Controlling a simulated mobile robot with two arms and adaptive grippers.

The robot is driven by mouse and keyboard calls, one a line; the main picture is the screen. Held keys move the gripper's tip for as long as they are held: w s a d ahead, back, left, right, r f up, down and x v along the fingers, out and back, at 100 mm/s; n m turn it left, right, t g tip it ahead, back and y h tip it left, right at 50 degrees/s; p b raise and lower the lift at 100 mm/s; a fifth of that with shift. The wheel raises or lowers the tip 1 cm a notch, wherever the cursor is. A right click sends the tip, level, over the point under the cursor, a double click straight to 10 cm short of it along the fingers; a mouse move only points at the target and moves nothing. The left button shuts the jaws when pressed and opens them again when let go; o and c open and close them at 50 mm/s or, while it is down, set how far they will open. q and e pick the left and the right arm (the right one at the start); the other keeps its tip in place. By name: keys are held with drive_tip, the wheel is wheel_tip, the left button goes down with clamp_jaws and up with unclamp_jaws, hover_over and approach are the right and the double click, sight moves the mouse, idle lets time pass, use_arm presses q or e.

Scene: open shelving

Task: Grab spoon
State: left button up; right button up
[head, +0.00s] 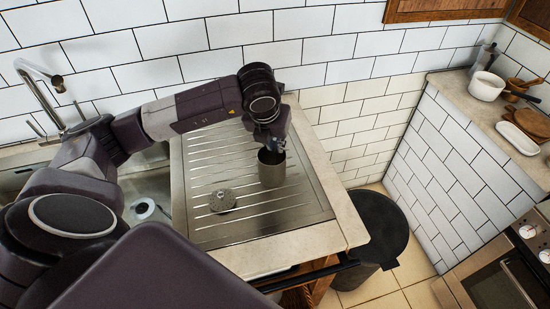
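I cannot make out a spoon for certain. My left gripper (271,153) points down at the mouth of a grey canister (272,174) that stands upright on the metal drainboard. The fingertips are at or just inside the canister's rim; they are small and dark, so I cannot tell if they are open or shut or hold anything. The canister's inside is mostly hidden by the gripper. A round grey lid with a knob (222,200) lies on the drainboard left of the canister. My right gripper is not in view.
The ribbed drainboard (216,160) is otherwise clear. A tap (45,98) and sink are at left. A dark bin (377,225) stands on the floor at right. The right counter holds a white pot (487,86), brown wooden pieces (522,86) and a white dish (517,138).

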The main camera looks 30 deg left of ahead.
use_arm(q)
clamp_jaws()
drive_tip(key=shift+r, duration=0.1)
